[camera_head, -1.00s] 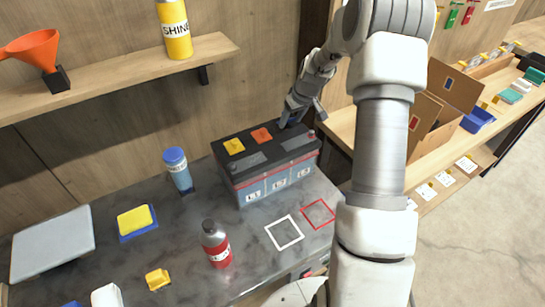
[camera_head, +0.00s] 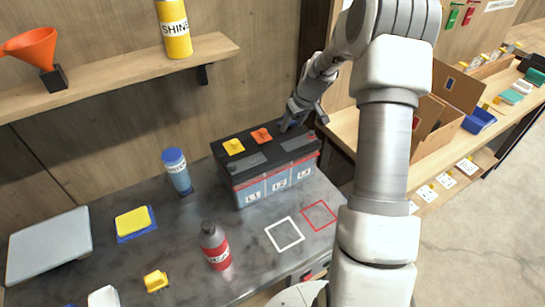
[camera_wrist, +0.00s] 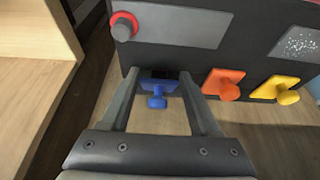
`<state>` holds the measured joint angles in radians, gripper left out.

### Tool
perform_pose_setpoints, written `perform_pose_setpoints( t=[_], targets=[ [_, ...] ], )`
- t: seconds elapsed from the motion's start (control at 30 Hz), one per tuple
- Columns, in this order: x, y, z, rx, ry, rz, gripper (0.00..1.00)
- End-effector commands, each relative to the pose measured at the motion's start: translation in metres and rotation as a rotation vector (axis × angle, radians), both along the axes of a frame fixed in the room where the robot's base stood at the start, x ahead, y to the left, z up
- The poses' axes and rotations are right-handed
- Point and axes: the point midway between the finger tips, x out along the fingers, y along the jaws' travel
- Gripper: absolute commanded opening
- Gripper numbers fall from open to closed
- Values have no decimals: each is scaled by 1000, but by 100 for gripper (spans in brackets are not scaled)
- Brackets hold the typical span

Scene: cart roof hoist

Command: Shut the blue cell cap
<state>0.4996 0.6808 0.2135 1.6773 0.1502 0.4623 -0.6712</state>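The dark-topped battery (camera_head: 265,172) stands on the grey bench; its top fills the upper part of the wrist view (camera_wrist: 262,28). The blue cell cap (camera_wrist: 158,88), a small plate with a round knob, sits at the battery's edge with a dark gap beside it. I cannot tell its exact tilt. My gripper (camera_wrist: 160,74) is open, one finger on each side of the blue cap; contact is not clear. In the head view my gripper (camera_head: 291,119) is at the battery's far right corner and mostly hides the cap. Orange (camera_wrist: 222,84) and yellow (camera_wrist: 276,89) caps are alongside.
A red-ringed terminal (camera_wrist: 124,27) rises near the left finger. A blue bottle (camera_head: 177,170) and red bottle (camera_head: 215,245) stand on the bench near the battery. A wooden shelf (camera_head: 120,72) is on the wall. White and red outlined squares at the front right are empty.

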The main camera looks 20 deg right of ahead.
Motion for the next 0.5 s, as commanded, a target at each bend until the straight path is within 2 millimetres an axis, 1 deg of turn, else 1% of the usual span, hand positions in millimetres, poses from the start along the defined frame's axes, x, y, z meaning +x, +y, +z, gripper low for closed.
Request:
perform_pose_setpoints(
  t=[0.03, 0.5],
  targets=[
    [0, 0, 6, -1, -2, 1, 57],
    [0, 0, 54, -1, -2, 0, 57]
  ],
)
